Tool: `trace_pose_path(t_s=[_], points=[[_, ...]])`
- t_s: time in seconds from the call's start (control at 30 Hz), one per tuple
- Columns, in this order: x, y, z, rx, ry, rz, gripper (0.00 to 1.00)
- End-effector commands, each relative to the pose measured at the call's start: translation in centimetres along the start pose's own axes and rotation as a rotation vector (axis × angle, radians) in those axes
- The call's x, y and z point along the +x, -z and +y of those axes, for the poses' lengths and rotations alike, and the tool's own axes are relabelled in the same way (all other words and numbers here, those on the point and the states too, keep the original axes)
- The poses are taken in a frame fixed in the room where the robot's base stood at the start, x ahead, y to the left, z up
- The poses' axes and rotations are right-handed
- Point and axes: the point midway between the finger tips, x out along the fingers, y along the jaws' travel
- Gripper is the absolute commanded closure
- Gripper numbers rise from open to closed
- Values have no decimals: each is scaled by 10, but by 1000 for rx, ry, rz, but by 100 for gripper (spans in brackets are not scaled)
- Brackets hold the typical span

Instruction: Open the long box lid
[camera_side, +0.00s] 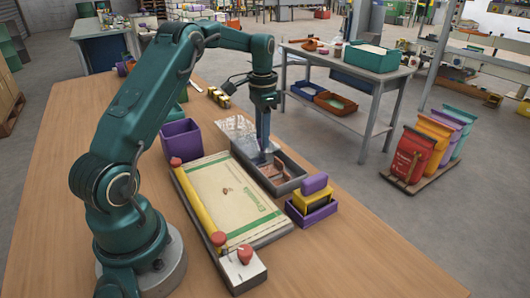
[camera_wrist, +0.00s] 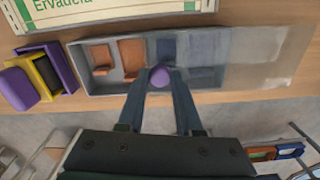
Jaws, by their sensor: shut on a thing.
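The long grey box (camera_wrist: 85,73) lies along the table, with brown-orange pieces (camera_wrist: 131,55) showing in its uncovered left part in the wrist view. Its clear sliding lid (camera_wrist: 255,58) covers the rest of the box and sticks out past the right end. My gripper (camera_wrist: 159,80) is shut on the purple knob (camera_wrist: 160,74) near the lid's left edge. In the side view the box (camera_side: 292,184) is open at its near end. The lid (camera_side: 234,128) juts out at the far end, and my gripper (camera_side: 263,150) reaches down over the box; the knob is hidden there.
A sack (camera_side: 226,192) lies flat on a board beside the box, with a yellow roller (camera_side: 196,198) along its edge. A purple bin (camera_side: 180,138) stands behind it. A purple tray with yellow and purple blocks (camera_side: 313,203) sits at the box's near end. The table's right front is clear.

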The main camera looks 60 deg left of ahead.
Motion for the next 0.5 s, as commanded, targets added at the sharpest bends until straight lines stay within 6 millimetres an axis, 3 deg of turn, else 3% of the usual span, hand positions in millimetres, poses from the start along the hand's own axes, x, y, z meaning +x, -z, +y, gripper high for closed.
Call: trace_pose_path(t_s=[0.2,0.5], points=[[-1,-3,-34,-3,6,11,100],[-1,-7,-55,1,6,14,100]])
